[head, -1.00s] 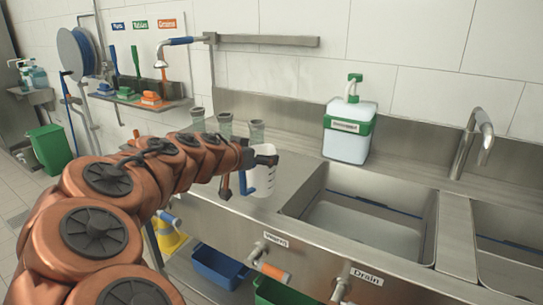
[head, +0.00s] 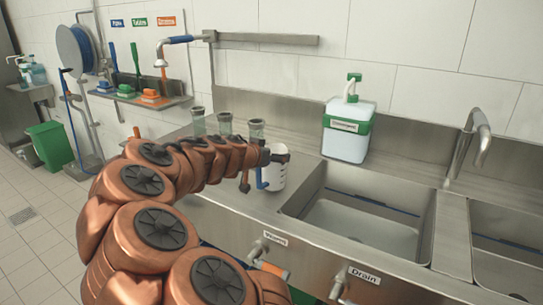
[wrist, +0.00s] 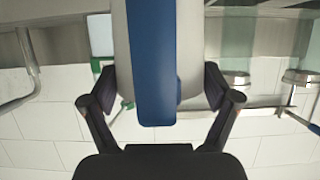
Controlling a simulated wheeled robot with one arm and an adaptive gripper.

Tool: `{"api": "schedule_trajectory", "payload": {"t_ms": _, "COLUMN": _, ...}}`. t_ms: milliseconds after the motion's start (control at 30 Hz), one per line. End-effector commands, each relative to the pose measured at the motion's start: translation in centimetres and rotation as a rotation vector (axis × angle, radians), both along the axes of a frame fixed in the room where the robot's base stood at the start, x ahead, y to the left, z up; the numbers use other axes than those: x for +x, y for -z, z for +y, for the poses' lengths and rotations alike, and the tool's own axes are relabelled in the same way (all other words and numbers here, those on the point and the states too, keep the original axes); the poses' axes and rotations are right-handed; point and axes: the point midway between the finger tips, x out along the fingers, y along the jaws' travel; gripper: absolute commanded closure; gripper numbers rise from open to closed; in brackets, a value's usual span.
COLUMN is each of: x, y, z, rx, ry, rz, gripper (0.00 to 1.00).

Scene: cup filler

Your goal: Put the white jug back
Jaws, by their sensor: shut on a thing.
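The white jug (head: 278,172) with a blue handle (head: 261,180) is upright at the counter's front area, left of the sink, in the head view. My gripper (head: 272,156) is at its upper part and shut on it. In the wrist view the blue handle (wrist: 152,60) runs down the middle, with the jug's pale body (wrist: 190,45) behind it. The fingers of my gripper (wrist: 160,88) lie on either side of the jug. I cannot tell whether its base touches the counter.
Several clear glass containers (head: 226,124) stand behind my arm. A white dispenser with green trim (head: 347,142) stands at the back of the counter. An open sink basin (head: 365,226) lies right of the jug, with a tap (head: 480,140) beyond. Bare counter (head: 305,165) lies between.

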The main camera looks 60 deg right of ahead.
Motion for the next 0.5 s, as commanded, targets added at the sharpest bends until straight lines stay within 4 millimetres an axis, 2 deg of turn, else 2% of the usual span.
{"api": "schedule_trajectory", "payload": {"t_ms": 100, "x": 0.03, "y": 0.69, "z": 0.02, "rx": -0.001, "ry": -0.001, "rz": 0.0, "gripper": 0.82}}
{"api": "schedule_trajectory", "payload": {"t_ms": 500, "x": 0.06, "y": 1.1, "z": 0.03, "rx": -0.001, "ry": -0.001, "rz": -0.002, "gripper": 0.82}}
